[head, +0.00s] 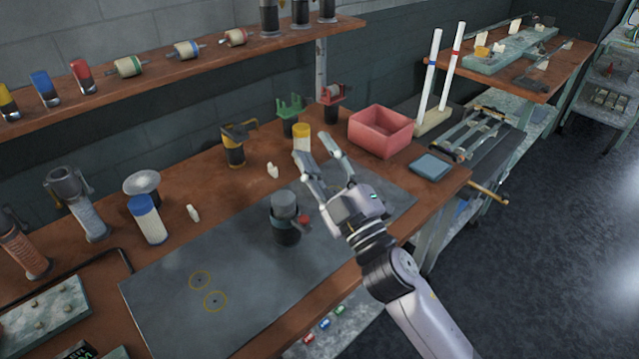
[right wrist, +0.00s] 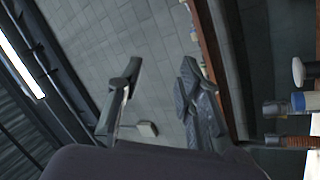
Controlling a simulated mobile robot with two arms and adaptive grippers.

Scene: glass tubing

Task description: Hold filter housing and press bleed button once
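A dark cylindrical housing with a grey cap (head: 286,218), which looks like the filter housing, stands upright on the grey mat (head: 165,290). A small red part (head: 304,221), possibly the bleed button, sticks out from its right side. My right gripper (head: 315,148) is raised beyond and to the right of the housing, apart from it. Its fingers are spread, with only wall and background between them in the right wrist view (right wrist: 160,72). My left gripper is in neither view.
A yellow-capped jar (head: 302,132) shows behind my right fingers. A red bin (head: 381,130) and blue pad (head: 431,167) are to the right. The mat's front left is clear apart from two yellow rings.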

